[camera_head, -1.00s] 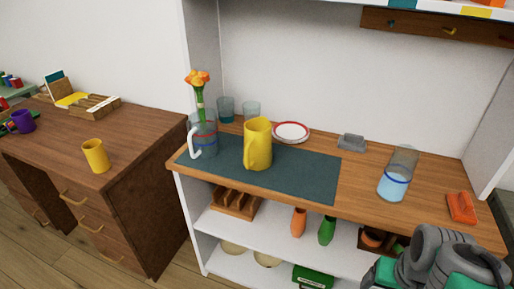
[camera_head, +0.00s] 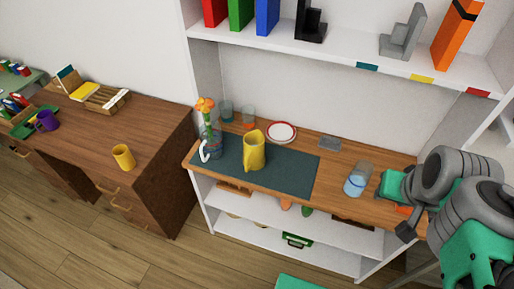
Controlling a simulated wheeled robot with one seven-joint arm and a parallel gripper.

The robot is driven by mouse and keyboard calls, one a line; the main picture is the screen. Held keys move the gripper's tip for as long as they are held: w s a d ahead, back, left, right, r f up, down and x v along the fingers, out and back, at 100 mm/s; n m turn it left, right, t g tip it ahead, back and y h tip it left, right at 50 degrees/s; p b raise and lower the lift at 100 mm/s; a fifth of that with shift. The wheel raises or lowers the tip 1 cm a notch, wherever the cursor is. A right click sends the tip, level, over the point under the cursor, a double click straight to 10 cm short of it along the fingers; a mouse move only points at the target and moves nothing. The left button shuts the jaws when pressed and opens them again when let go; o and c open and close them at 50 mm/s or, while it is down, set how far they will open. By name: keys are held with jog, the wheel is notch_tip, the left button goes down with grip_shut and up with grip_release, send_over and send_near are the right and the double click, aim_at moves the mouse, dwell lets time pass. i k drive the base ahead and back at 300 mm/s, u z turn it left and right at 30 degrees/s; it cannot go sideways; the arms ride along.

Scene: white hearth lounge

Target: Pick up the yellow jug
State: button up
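The yellow jug (camera_head: 254,151) stands upright on a dark mat (camera_head: 292,178) on the wooden counter. Its handle side faces the lower left. My arm is at the right edge, in grey and green links. The end of it, with my gripper (camera_head: 404,229), is by the counter's right end, well to the right of the jug and apart from it. The fingers do not show clearly, so I cannot tell whether they are open or shut.
A glass jug with orange flowers (camera_head: 208,140) stands just left of the yellow jug. Two glasses and a red-rimmed plate (camera_head: 282,131) are behind it. A glass with a blue band (camera_head: 357,179) stands at right. A yellow mug (camera_head: 123,157) is on the left desk. A shelf overhangs the counter.

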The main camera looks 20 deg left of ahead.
aim_at(254, 153)
jog(key=z, duration=0.85)
jog(key=i, duration=0.6)
jog(key=u, duration=3.8)
